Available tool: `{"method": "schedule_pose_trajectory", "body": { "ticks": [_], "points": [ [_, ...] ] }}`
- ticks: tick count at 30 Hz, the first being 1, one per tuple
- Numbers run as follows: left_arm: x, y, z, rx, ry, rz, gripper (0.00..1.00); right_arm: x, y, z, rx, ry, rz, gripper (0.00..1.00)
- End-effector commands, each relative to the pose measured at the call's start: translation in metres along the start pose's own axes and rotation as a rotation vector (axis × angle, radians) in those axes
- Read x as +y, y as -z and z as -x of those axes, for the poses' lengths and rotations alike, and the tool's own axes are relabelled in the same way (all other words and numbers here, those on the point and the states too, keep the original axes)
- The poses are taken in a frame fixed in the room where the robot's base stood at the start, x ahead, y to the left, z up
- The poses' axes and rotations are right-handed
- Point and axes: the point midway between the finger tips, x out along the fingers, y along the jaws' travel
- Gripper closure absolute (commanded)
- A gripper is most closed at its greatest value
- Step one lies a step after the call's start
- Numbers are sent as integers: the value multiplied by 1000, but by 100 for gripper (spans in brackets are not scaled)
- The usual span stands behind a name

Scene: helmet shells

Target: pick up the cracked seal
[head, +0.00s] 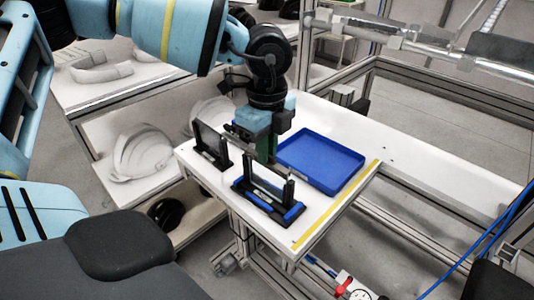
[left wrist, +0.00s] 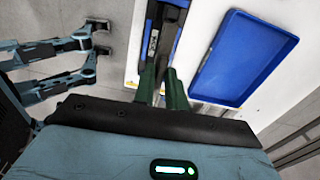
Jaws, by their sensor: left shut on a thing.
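My right gripper is not seen.
An empty blue tray (head: 322,160) lies right of the stand. Another black stand (head: 211,145) is to the left. A yellow strip (head: 335,205) runs along the table's right edge. White helmet shells (head: 143,153) sit on a shelf at left. Metal frames stand behind.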

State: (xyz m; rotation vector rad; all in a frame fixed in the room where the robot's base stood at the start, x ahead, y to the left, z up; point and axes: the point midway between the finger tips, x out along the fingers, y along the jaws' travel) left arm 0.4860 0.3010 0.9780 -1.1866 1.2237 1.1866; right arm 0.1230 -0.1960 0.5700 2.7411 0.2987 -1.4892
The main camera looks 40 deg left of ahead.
Motion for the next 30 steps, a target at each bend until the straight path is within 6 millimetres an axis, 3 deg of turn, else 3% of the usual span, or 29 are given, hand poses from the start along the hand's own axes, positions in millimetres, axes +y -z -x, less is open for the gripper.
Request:
{"method": "schedule_pose_trajectory", "body": {
  "ticks": [16, 21, 30],
  "points": [
    [-1, 0, 85, -1, 3, 0, 100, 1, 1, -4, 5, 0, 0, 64],
    [0, 0, 97, -1, 1, -1, 100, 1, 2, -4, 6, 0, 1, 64],
    [0, 0, 98, 0, 0, -1, 100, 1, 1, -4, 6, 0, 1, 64]
  ]
}}
